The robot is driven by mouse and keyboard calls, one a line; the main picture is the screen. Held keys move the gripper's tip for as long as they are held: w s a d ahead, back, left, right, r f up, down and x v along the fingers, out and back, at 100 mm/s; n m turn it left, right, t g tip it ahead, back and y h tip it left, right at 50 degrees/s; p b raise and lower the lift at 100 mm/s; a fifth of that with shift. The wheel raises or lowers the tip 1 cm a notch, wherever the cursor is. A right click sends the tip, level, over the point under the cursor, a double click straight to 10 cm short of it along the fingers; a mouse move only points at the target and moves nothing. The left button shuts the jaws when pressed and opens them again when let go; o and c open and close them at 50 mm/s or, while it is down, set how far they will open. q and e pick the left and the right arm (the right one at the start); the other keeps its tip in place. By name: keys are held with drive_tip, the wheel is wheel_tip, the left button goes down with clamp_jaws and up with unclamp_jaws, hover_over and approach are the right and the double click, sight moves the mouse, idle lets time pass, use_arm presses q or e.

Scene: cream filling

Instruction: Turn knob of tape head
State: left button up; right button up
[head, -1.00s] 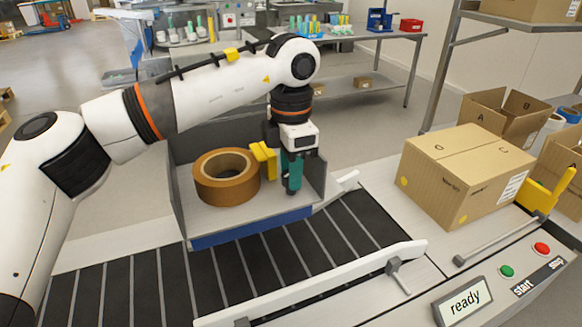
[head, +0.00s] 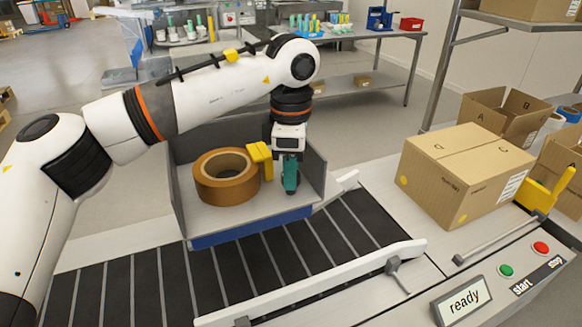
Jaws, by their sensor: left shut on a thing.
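The tape head (head: 178,205) is a grey open housing with a blue front edge, standing over the conveyor. A brown tape roll (head: 225,190) sits inside it on the left. A yellow block-like part (head: 261,163) stands just right of the roll, beside my left gripper. My left gripper (head: 290,186), with teal fingers pointing down, is inside the right half of the housing. It is shut on the knob, which the fingers hide. Whether the yellow part touches the gripper or the roll is unclear. My right gripper is not in view.
The dark conveyor (head: 265,258) runs under the housing, with a white guide rail (head: 320,285) along its front. A closed cardboard box (head: 462,180) stands at the right. A panel with a "ready" sign (head: 463,300), green button (head: 507,271) and red button (head: 541,247) is front right.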

use_arm(q)
drive_tip(key=shift+r, duration=0.1)
drive_tip(key=o, duration=0.7)
wheel_tip(320, 180, up, 12)
drive_tip(key=shift+b, duration=0.4)
